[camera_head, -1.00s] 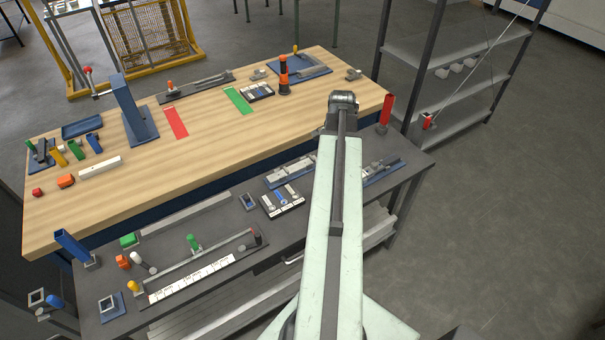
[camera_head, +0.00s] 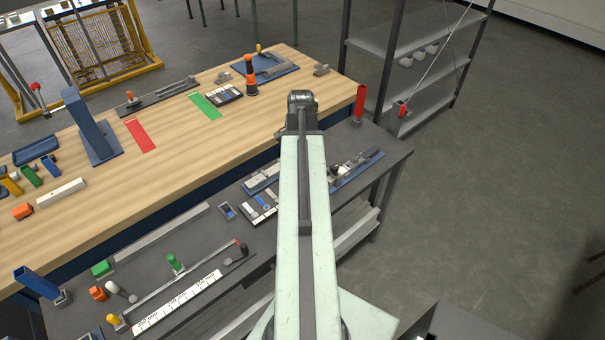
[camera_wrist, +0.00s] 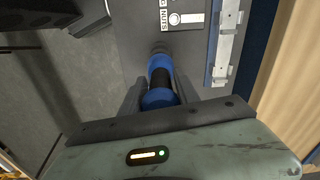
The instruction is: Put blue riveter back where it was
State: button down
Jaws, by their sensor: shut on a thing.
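The blue riveter (camera_wrist: 158,97), blue with a black middle band, is between the fingers of my gripper (camera_wrist: 158,88) in the wrist view. My gripper is shut on it, and its far end narrows to a dark tip over the dark bench top. In the head view, my pale green arm reaches over the dark grey bench (camera_head: 390,155). Its end hides my gripper and the riveter there.
A wooden bench (camera_head: 190,130) lies behind the grey bench. A blue tray with tools (camera_head: 345,175) lies to the right of my arm, and a labelled holder (camera_head: 258,207) to its left. A red cylinder (camera_head: 360,102) stands at the right. A metal shelf (camera_head: 420,75) stands beyond.

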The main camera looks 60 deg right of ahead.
jog(key=shift+s+f+b, duration=0.1)
jog(key=shift+f+b, duration=1.8)
jog(key=shift+f, duration=0.25)
jog(key=c, duration=0.9)
grip_release()
jog(key=shift+r, duration=0.1)
notch_tip(320, 180, up, 13)
jog(key=p, duration=1.3)
jog(key=shift+a, duration=0.1)
